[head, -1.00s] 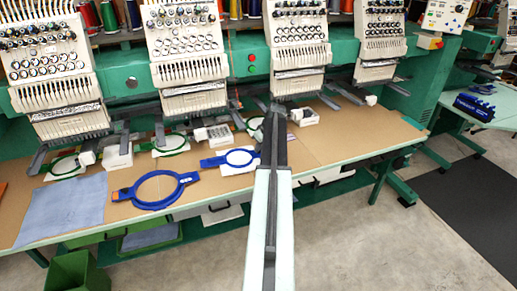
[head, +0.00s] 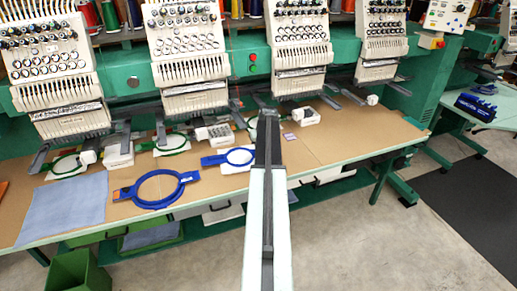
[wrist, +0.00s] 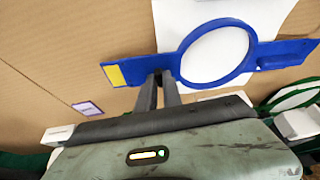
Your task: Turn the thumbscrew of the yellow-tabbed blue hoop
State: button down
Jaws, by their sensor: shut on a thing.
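The yellow-tabbed blue hoop lies flat on a white sheet in the wrist view (wrist: 186,58), its yellow tab (wrist: 116,75) at the left end of its bar. In the head view this hoop (head: 212,160) lies just left of my arm, which hides its right end. My gripper (wrist: 160,77) is at the bar between the yellow tab and the ring, with its fingers close together and shut on the thumbscrew. The thumbscrew itself is hidden by the fingertips. The gripper's tips cannot be made out in the head view.
A larger blue hoop (head: 140,201) with an orange tab lies to the left, beside a blue cloth (head: 62,210). Green hoops (head: 172,138) sit under the embroidery machine heads (head: 188,52) behind. The brown tabletop (head: 350,140) is clear to the right.

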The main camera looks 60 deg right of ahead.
dwell(0.8)
jog(key=c, duration=1.5)
grip_release()
jog(key=shift+r, duration=0.1)
jog(key=p+v, duration=0.7)
jog(key=shift+s+r, duration=0.2)
jog(key=shift+r, duration=0.05)
